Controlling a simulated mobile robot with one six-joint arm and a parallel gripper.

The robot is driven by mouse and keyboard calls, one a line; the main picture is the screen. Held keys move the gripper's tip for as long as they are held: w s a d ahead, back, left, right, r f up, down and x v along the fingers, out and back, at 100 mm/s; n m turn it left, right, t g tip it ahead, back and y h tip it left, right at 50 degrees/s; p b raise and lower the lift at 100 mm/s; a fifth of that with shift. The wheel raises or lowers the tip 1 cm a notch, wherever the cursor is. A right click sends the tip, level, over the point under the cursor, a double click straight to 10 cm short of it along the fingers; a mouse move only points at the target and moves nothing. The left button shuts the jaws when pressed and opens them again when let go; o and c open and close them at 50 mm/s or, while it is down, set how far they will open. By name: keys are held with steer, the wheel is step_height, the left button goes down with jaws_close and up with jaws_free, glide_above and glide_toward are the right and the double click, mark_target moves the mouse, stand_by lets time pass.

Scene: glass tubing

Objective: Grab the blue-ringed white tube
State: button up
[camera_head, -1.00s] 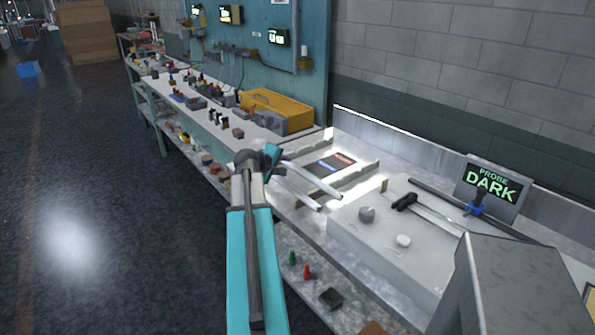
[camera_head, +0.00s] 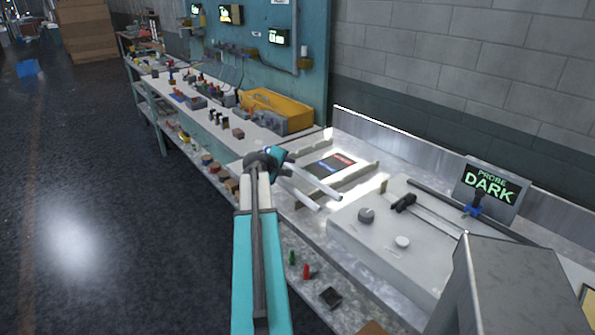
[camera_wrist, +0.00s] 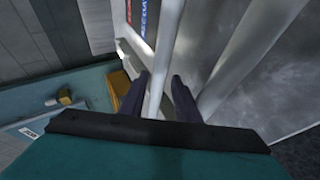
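Two white tubes stick out past my gripper in the head view: an upper tube (camera_head: 318,183) and a lower tube (camera_head: 299,195). My gripper (camera_head: 290,158) is at the far left end of the upper tube. In the wrist view my gripper (camera_wrist: 160,88) has its two dark fingers apart, with a thin pale tube (camera_wrist: 166,50) running between or just beyond them. A gap shows at the right finger. A wider pale tube (camera_wrist: 245,55) lies to the right, outside the fingers. No blue ring is visible on either tube, so I cannot tell which is blue-ringed.
A red and blue label panel (camera_head: 336,164) lies on the metal bench behind the tubes, between pale rails (camera_head: 357,178). A grey box with knobs (camera_head: 380,243) and a "PROBE DARK" display (camera_head: 493,187) stand to the right. A yellow bin (camera_head: 277,108) is farther back.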

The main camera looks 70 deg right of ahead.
steer(key=shift+x, duration=0.8)
jaws_close()
steer(key=shift+r, duration=0.1)
step_height(320, 180, up, 10)
steer(key=b, duration=0.1)
stand_by(0.6)
stand_by(0.5)
